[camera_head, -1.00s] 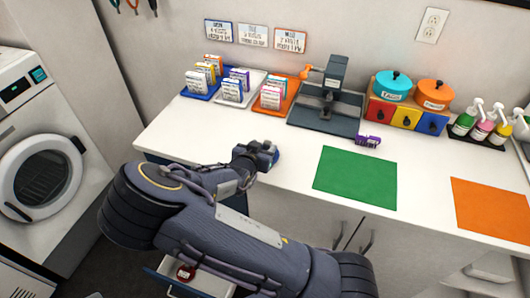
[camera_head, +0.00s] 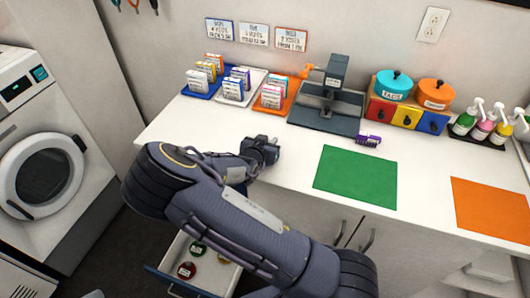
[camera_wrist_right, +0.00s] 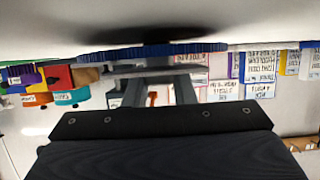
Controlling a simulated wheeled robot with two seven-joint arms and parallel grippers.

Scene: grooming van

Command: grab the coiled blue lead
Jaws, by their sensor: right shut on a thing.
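My right gripper (camera_head: 262,150) is low over the white counter, left of the green mat. It is shut on the coiled blue lead, which the gripper mostly hides in the head view. In the right wrist view the lead (camera_wrist_right: 150,52) shows edge-on as a ribbed blue band across the upper middle, beside a dark shadow on the counter. I cannot tell whether it still touches the counter. My left gripper is out of view.
A green mat (camera_head: 355,177) and an orange mat (camera_head: 490,210) lie on the counter (camera_head: 190,135). A purple brush (camera_head: 368,141), grey press (camera_head: 325,105) and box trays stand behind. Below, an open drawer (camera_head: 215,278) holds round coloured items.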

